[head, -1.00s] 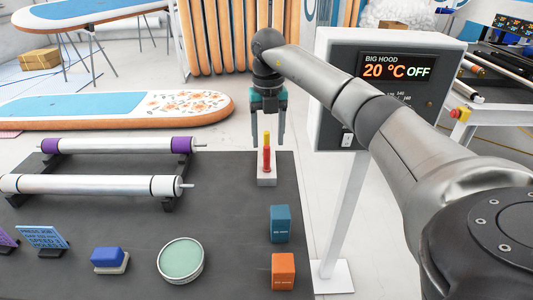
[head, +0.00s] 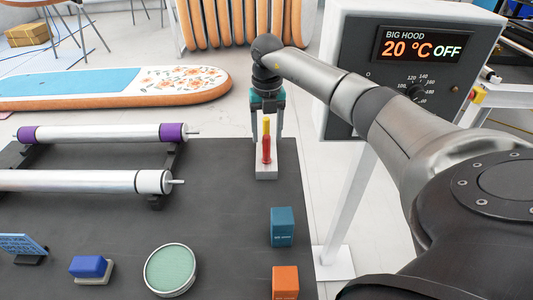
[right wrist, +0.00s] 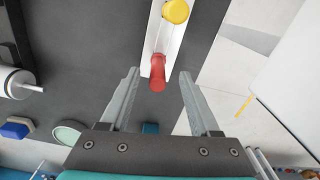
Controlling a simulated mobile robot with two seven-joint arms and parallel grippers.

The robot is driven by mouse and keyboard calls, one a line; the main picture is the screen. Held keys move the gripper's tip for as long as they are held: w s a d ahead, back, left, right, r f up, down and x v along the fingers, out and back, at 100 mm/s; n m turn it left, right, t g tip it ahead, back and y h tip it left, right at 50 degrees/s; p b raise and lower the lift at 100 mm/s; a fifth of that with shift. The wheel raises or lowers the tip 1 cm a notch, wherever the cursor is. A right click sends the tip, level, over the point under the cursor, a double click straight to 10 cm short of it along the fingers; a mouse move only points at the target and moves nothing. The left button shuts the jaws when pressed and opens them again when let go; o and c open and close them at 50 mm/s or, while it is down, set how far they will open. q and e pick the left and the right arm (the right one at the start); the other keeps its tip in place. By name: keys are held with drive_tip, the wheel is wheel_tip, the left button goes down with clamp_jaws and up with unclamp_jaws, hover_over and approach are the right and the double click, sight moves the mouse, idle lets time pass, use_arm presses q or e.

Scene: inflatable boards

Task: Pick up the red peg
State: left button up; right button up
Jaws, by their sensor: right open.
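The red peg (head: 266,150) stands upright in a small white block (head: 265,172) near the far right corner of the dark table. A yellow peg (head: 266,126) stands behind it in the head view. In the right wrist view, the red peg (right wrist: 158,72) and the yellow peg (right wrist: 176,12) both show on the white block. My left gripper is not in view.
A teal box (head: 282,227), an orange box (head: 285,282), a round green-topped tin (head: 170,268) and a blue block (head: 88,267) sit nearer. White rollers (head: 80,181) lie left. A control box (head: 410,60) on a post stands right. The table's middle is clear.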

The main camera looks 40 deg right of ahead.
sight(267, 159)
drive_tip(key=f, duration=0.4)
drive_tip(key=f+b, duration=0.1)
drive_tip(key=f, duration=0.1)
drive_tip(key=shift+s+a+f, duration=0.2)
drive_tip(key=shift+s+a, duration=0.05)
drive_tip(key=shift+a, duration=0.05)
clamp_jaws()
drive_tip(key=shift+r, duration=0.1)
idle(0.3)
